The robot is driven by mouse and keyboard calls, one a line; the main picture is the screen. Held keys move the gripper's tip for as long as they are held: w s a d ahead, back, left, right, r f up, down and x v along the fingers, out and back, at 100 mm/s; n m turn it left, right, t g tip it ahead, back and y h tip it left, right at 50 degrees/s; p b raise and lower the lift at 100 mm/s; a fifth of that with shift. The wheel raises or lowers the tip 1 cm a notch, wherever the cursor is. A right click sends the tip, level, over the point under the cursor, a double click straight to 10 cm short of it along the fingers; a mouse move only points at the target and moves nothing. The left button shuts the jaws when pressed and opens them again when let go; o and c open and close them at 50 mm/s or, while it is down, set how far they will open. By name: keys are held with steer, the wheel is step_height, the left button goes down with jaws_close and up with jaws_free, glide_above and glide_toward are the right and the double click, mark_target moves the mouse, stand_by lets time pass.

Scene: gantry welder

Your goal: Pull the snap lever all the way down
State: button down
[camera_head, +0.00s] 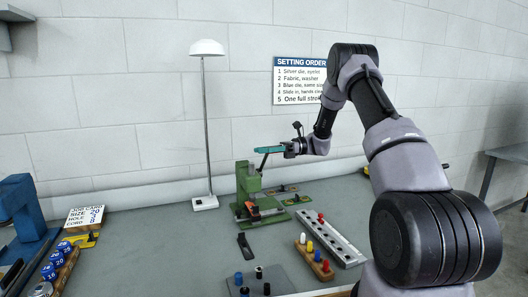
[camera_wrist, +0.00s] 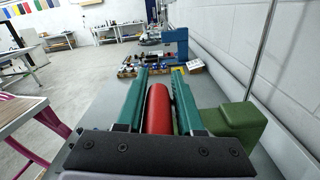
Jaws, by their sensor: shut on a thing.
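The green snap press (camera_head: 245,185) stands on the grey bench in the head view, and part of its green body (camera_wrist: 236,122) shows at the right in the wrist view. The snap lever's red grip (camera_wrist: 158,108) lies between the two teal fingers of my gripper (camera_wrist: 161,73). In the head view, my gripper (camera_head: 258,149) is above the press, its fingers pointing left and roughly level. The dark lever rod (camera_head: 263,163) rises from the press to the fingers, so the lever stands raised. The fingers hide the red grip in the head view.
A white lamp (camera_head: 207,48) stands behind the press. A white perforated strip (camera_head: 338,243) and a wooden block with coloured pegs (camera_head: 315,263) lie to its right. A blue machine (camera_head: 22,212) stands far left.

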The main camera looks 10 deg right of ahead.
steer(key=shift+s+f, duration=0.1)
steer(key=shift+f, duration=0.05)
stand_by(0.7)
steer(key=s+f+n, duration=0.3)
steer(key=f+n, duration=0.2)
steer(key=f, duration=0.2)
steer(key=s+d+f+n, duration=0.1)
steer(key=s+f+n, duration=0.2)
steer(key=f+n, duration=0.3)
steer(key=shift+d+f, duration=0.25)
steer(key=shift+f, duration=0.2)
steer(key=shift+s+f, duration=0.1)
steer(key=shift+s, duration=0.05)
steer(key=c, duration=0.8)
jaws_free()
steer(key=shift+o, duration=1)
steer(key=shift+f, duration=0.1)
steer(key=shift+w, duration=0.2)
